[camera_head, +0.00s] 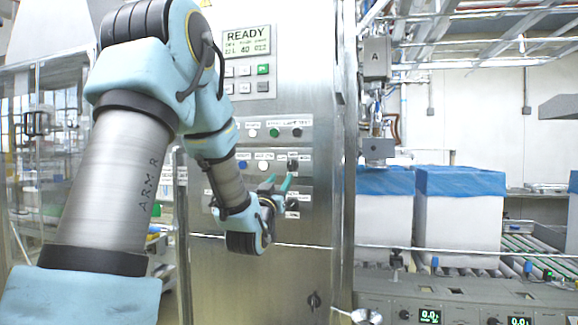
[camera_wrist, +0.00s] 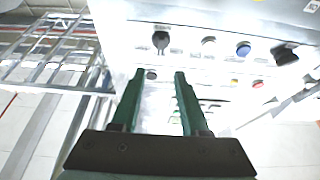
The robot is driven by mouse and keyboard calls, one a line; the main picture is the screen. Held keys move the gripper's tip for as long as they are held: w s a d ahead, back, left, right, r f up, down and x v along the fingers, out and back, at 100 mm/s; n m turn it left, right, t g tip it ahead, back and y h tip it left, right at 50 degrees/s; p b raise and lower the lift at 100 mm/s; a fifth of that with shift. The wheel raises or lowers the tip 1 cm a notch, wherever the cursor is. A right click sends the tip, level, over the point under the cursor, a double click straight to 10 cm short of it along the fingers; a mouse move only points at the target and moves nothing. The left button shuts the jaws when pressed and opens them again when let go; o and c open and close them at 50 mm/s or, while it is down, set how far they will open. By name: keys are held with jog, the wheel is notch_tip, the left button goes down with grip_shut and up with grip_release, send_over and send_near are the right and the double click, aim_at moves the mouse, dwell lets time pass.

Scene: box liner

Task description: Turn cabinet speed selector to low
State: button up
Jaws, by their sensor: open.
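The steel cabinet (camera_head: 305,85) carries rows of buttons and black selector knobs. In the head view one black selector (camera_head: 292,164) sits just above my fingertips and another black knob (camera_head: 292,204) just below them. Their labels are too small to read, so I cannot tell which is the speed selector or its setting. My gripper (camera_head: 278,184) has its teal fingers apart and empty near the panel. No contact is visible.
The cabinet display (camera_head: 246,41) reads READY, with keys below it. A blue button (camera_wrist: 243,48) and a second black knob (camera_wrist: 286,55) are nearby on the panel. Blue-topped white boxes (camera_head: 459,220) stand at right behind a control console (camera_head: 470,305).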

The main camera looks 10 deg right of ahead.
aim_at(290, 163)
jog(key=p+x, duration=0.3)
jog(key=x, duration=0.5)
jog(key=shift+w+d+r+p, duration=0.1)
jog(key=shift+w+r+p, duration=0.05)
jog(key=shift+w+p, duration=0.2)
jog(key=shift+w+d+r, duration=0.15)
jog(key=shift+w+d, duration=0.2)
jog(key=shift+w, duration=0.25)
grip_shut()
